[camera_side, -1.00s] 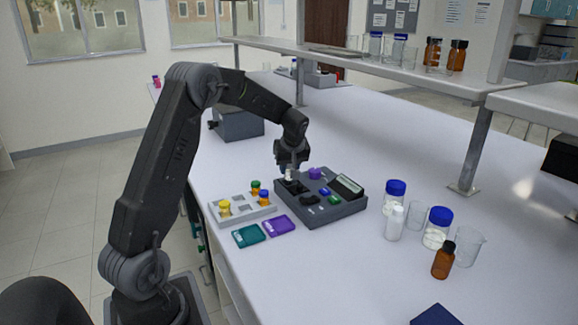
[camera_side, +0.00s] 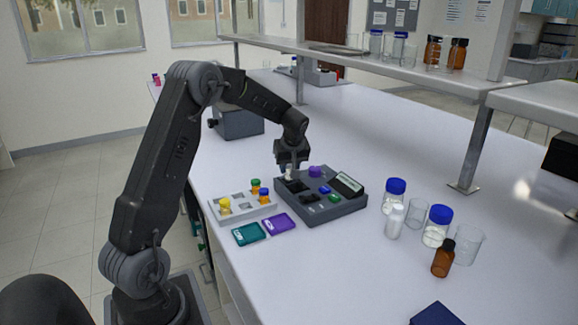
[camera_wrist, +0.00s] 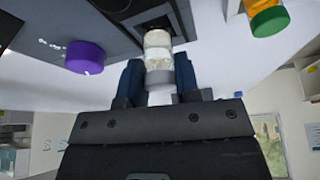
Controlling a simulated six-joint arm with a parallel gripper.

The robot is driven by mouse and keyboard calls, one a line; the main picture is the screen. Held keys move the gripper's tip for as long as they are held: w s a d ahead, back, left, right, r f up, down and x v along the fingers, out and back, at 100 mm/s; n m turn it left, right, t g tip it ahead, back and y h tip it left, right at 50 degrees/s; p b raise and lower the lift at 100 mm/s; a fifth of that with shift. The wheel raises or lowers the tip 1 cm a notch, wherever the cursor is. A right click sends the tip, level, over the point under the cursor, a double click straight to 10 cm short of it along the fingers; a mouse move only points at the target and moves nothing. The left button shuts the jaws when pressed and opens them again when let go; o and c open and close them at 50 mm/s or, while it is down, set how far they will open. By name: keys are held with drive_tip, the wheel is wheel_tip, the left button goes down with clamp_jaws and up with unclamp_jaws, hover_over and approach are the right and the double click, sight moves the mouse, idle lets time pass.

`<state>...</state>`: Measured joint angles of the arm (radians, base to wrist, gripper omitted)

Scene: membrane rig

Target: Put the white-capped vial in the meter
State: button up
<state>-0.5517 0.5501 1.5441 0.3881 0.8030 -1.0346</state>
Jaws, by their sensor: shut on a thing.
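My gripper (camera_side: 290,165) is shut on the white-capped vial (camera_side: 289,173). The vial also shows between the fingers in the wrist view (camera_wrist: 158,58), with a pale body and a grey-white end towards the gripper. In the side view the vial is at the back left part of the dark grey meter (camera_side: 335,212), by its square dark openings. Whether its bottom is inside an opening or just above it, I cannot tell. The meter also shows at the top of the wrist view (camera_wrist: 105,22).
A purple knob-like piece (camera_side: 315,171) is on the meter. A light grey rack (camera_side: 240,210) with yellow, green-and-orange and blue-and-orange vials stands to the left. Teal (camera_side: 249,234) and purple (camera_side: 279,223) pads lie in front. Bottles and beakers stand at right, including a brown bottle (camera_side: 442,260).

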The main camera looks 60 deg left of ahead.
drive_tip(key=shift+f, duration=0.9)
idle(1.0)
idle(0.4)
drive_tip(key=o, duration=1)
drive_tip(key=shift+o, duration=0.4)
drive_tip(key=shift+r, duration=3)
